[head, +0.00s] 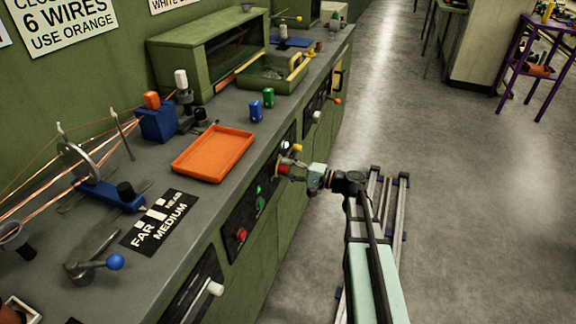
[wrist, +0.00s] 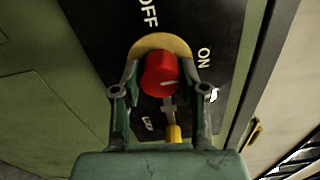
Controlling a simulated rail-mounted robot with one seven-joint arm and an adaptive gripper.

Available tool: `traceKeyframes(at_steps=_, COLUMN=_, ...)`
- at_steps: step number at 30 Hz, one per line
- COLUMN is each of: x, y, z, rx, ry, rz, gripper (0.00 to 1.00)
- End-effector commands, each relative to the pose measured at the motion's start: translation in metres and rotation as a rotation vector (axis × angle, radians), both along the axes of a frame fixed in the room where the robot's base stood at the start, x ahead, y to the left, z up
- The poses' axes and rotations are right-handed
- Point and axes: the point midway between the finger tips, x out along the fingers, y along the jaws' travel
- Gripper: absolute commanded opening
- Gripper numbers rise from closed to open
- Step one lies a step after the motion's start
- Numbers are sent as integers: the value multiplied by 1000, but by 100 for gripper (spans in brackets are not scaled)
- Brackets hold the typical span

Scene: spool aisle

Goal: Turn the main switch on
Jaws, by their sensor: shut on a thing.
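The main switch is a red knob (wrist: 158,75) on a yellow round plate (wrist: 160,42), set in a black panel on the bench front. White OFF stands above it and ON to its right in the wrist view. A short pale mark on the knob's face points to the right, roughly toward the ON side. My gripper (wrist: 159,70) is shut on the knob, one finger on each side. In the head view my gripper (head: 294,171) reaches the panel from the right and partly hides the red knob (head: 283,169).
A yellow-ended metal piece (wrist: 174,133) lies just below the knob in the wrist view. A panel with green and red buttons (head: 241,234) is nearer on the bench front. An orange tray (head: 213,153) lies on the bench top. The aisle floor (head: 440,200) at right is clear.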

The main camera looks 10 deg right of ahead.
Motion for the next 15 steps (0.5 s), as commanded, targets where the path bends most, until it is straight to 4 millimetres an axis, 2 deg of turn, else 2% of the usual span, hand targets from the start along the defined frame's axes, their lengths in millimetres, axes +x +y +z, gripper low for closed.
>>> traceKeyframes(at_steps=15, x=0, y=1, z=1, rx=43, ry=62, rz=1, gripper=8)
